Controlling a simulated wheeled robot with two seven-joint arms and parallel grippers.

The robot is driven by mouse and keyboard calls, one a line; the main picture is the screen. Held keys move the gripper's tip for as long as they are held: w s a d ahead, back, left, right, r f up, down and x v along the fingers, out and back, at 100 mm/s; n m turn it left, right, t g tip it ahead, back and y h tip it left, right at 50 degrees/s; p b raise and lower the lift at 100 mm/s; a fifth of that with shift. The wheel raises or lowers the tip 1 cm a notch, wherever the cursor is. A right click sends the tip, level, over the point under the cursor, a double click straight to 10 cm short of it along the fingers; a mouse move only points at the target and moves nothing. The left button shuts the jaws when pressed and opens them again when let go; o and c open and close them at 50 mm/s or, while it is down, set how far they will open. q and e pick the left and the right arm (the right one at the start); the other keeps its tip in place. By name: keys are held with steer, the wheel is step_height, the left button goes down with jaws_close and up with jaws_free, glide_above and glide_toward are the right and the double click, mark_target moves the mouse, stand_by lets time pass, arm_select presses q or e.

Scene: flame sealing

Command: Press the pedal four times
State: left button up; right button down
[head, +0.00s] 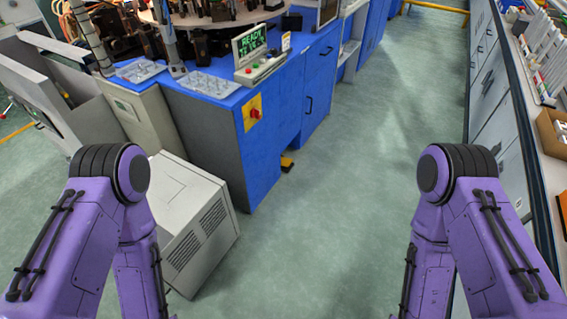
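A small yellow and black pedal (287,163) sits on the floor at the foot of the blue machine cabinet (221,143), by its right side. Only a small part of the pedal shows, and it is too small to tell whether it is pressed. My purple left and right arms stand at the two sides of the head view, well apart from the pedal. Neither gripper is in view.
A control box with a green "READY" display (250,44) and clear trays (209,84) stand on the blue cabinet. A white vented box (190,225) stands on the floor at left. A bench with drawers (495,90) lines the right. The green floor (335,205) between is clear.

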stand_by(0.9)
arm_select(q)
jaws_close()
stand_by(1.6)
